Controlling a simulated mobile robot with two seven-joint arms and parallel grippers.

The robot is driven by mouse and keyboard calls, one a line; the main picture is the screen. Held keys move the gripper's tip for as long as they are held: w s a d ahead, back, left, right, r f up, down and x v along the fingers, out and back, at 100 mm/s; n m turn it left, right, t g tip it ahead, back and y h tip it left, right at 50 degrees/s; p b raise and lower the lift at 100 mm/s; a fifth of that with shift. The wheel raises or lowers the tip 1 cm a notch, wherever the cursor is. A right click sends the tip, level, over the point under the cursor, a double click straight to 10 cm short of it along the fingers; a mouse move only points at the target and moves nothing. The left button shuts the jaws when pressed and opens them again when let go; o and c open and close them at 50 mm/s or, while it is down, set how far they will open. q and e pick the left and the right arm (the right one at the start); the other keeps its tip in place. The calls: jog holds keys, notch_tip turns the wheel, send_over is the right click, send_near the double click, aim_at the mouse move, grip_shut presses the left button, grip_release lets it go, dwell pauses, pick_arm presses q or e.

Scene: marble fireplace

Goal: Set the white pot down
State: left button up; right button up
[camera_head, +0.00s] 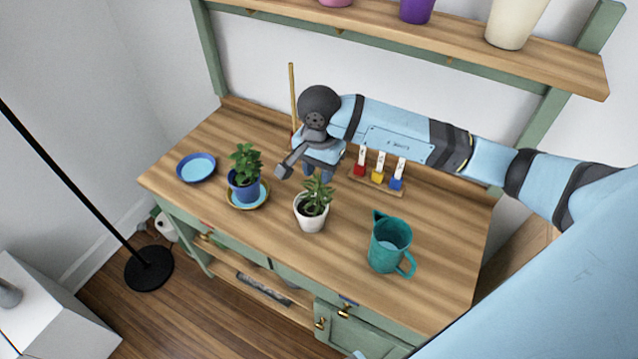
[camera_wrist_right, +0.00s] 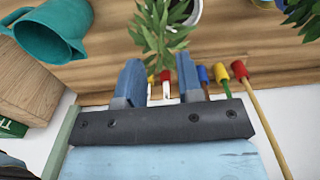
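The white pot (camera_head: 311,220) holds a spiky green plant and stands upright on the wooden worktop, near the middle. Its white rim also shows at the top of the right wrist view (camera_wrist_right: 197,14). My right gripper (camera_head: 318,174) is just behind the plant, its fingers towards the leaves. In the right wrist view the fingers (camera_wrist_right: 158,68) are apart with nothing gripped between them; leaves show just past the tips and the pot lies beyond. My left gripper is not in view.
A blue pot (camera_head: 243,190) with a plant stands on a saucer to the left, and an empty blue saucer (camera_head: 197,174) lies farther left. A teal watering can (camera_head: 388,248) stands to the right. Small coloured tools stand in a wooden rack (camera_head: 376,184) behind. A shelf (camera_head: 440,49) hangs above.

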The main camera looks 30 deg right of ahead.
notch_tip(320, 180, up, 5)
jog(key=shift+f, duration=0.1)
jog(key=shift+r, duration=0.65)
